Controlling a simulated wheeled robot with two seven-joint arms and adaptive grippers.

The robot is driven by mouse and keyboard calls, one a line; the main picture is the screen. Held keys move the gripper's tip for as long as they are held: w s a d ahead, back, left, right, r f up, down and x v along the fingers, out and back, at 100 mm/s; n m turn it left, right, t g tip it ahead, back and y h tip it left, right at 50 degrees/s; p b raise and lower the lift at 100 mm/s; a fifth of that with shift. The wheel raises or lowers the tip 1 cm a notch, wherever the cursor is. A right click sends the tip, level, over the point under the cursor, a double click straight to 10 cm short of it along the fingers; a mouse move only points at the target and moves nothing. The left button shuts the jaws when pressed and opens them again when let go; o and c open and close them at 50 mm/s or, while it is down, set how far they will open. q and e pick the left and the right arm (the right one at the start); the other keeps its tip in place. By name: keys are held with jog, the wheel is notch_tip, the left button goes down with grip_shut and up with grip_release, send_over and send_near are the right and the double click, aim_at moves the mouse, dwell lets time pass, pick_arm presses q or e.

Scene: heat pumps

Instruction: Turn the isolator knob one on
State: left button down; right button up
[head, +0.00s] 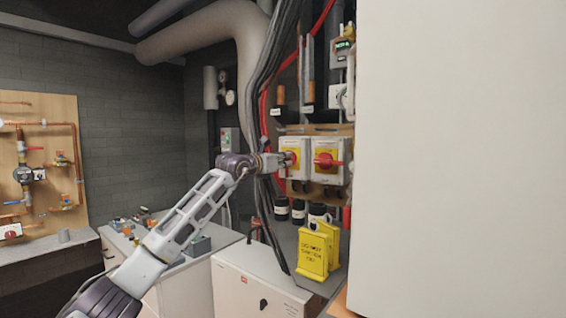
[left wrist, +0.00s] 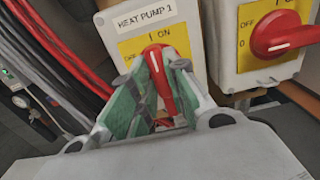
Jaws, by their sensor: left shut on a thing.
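The first isolator, labelled HEAT PUMP 1 (left wrist: 146,17), is a white box with a yellow plate and a red knob (left wrist: 160,85). In the head view this isolator (head: 293,145) is the left one of two on the wall board. My left gripper (head: 286,160) reaches it from the left. In the left wrist view my left gripper (left wrist: 155,90) has its green-padded fingers on both sides of the red knob, shut on it. The knob's handle runs roughly upright there, its upper end toward the ON mark. The fingers hide part of the plate. My right gripper is not in view.
A second isolator (head: 327,148) stands close on the right; its red knob (left wrist: 283,36) lies sideways, toward OFF. Black and red cables (left wrist: 50,60) run close on the left.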

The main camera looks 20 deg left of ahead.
pick_arm(q)
jog(key=shift+f, duration=0.25)
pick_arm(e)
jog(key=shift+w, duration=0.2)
pick_arm(q)
jog(key=c, duration=1.4)
grip_release()
jog(key=shift+r, duration=0.15)
jog(key=shift+s, duration=0.1)
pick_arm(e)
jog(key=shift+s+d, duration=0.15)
pick_arm(q)
jog(key=shift+s+a, duration=0.1)
jog(key=shift+a, duration=0.05)
jog(key=shift+v, duration=5.8)
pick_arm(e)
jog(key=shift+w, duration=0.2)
